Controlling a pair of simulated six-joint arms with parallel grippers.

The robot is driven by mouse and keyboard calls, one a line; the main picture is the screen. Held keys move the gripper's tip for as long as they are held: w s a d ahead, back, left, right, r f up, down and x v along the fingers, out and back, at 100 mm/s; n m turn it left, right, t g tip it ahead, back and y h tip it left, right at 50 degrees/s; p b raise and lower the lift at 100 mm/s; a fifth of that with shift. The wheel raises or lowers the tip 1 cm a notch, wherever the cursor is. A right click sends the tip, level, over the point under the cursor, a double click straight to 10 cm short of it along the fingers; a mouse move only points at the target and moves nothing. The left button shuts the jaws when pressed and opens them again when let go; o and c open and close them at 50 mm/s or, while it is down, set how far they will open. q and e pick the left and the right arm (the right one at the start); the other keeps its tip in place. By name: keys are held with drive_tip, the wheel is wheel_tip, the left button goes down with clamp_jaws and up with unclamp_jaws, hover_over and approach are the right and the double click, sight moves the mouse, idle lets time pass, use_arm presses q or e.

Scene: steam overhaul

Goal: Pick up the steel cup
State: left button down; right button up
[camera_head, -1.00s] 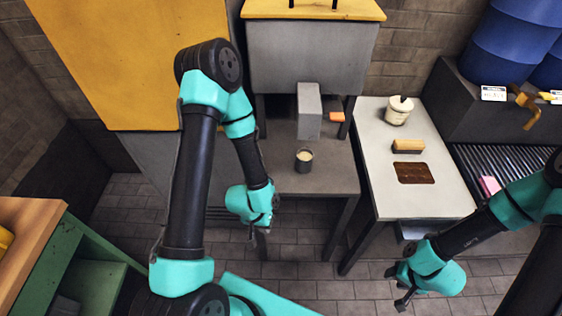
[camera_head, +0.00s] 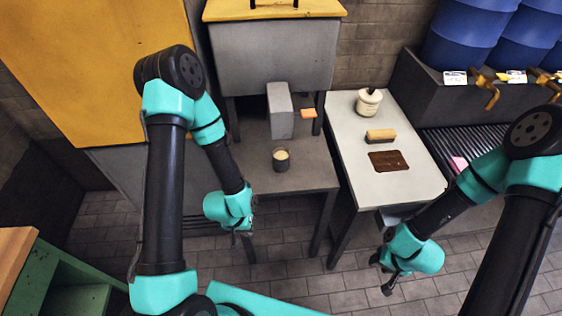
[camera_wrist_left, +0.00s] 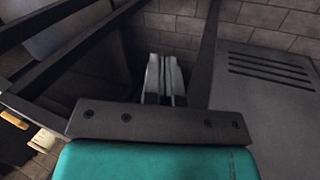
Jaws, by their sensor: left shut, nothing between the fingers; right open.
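The steel cup (camera_head: 281,159) stands upright on the grey table (camera_head: 305,180) under the machine, with something pale cream-coloured showing at its top. My left gripper (camera_head: 249,238) is shut and empty, in front of the table and below its top, to the lower left of the cup and apart from it. In the left wrist view the closed fingers (camera_wrist_left: 164,78) show and the cup is not seen. My right gripper (camera_head: 381,278) is open and empty over the floor, in front of the white table.
A grey block (camera_head: 280,110) stands behind the cup, beside an orange piece (camera_head: 308,113). The white table (camera_head: 405,190) at right holds a white pot (camera_head: 369,102), a brush (camera_head: 380,136) and a brown patch (camera_head: 388,161). Blue barrels (camera_head: 470,35) stand behind.

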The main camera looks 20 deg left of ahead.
idle(0.4)
use_arm(q)
drive_tip(key=shift+c, duration=0.9)
unclamp_jaws()
